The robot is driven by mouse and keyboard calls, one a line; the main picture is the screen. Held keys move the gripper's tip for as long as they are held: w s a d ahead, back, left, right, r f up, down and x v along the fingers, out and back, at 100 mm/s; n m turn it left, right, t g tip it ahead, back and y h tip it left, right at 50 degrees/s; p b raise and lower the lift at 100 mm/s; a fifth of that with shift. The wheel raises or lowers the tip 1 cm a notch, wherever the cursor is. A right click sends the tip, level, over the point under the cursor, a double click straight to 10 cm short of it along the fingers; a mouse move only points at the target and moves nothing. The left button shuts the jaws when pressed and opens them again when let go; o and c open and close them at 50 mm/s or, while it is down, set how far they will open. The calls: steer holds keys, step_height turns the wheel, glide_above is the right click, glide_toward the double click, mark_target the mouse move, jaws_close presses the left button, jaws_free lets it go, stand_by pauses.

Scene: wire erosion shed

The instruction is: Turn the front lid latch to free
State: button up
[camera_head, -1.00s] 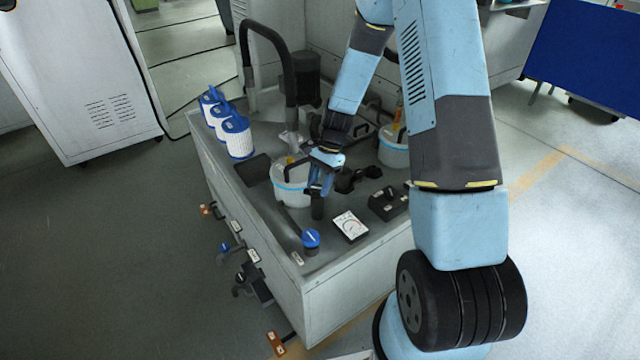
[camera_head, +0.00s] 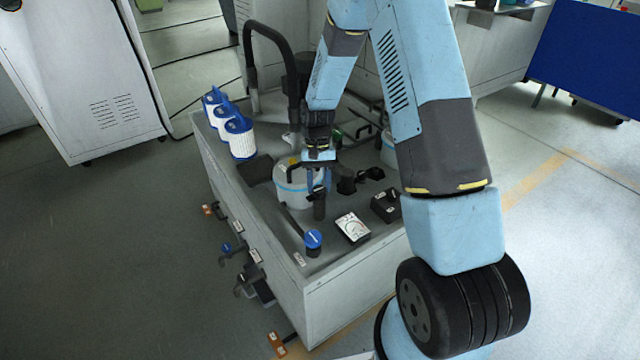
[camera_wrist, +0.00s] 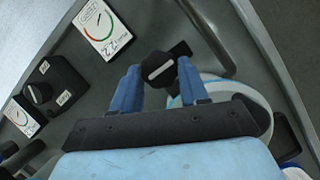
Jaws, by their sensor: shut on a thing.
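A black latch knob (camera_wrist: 158,68) with a white line across its top stands at the front of the near white canister; it also shows in the head view (camera_head: 319,208). The near canister (camera_head: 290,188) is round and has a light blue band; part of its rim shows in the wrist view (camera_wrist: 252,97). My gripper (camera_wrist: 158,75) has its two blue fingers on either side of the knob, closed on it. In the head view my gripper (camera_head: 318,177) comes down from above, and its fingers partly hide the canister. The exact angle of the latch is hard to judge.
A dial gauge (camera_head: 352,228), a black knob box (camera_head: 386,206) and a blue-capped post (camera_head: 313,241) stand near the knob. Blue-and-white filter cartridges (camera_head: 240,138) line the left edge. A thick black hose (camera_head: 270,32) rises behind the near canister.

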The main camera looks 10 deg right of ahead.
steer(key=shift+w+n, duration=0.15)
steer(key=shift+n, duration=0.25)
steer(key=o, duration=1.1)
steer(key=shift+c, duration=0.2)
steer(key=shift+r, duration=0.1)
steer(key=v, duration=1.3)
steer(key=shift+a+r, duration=0.2)
steer(key=shift+r, duration=0.1)
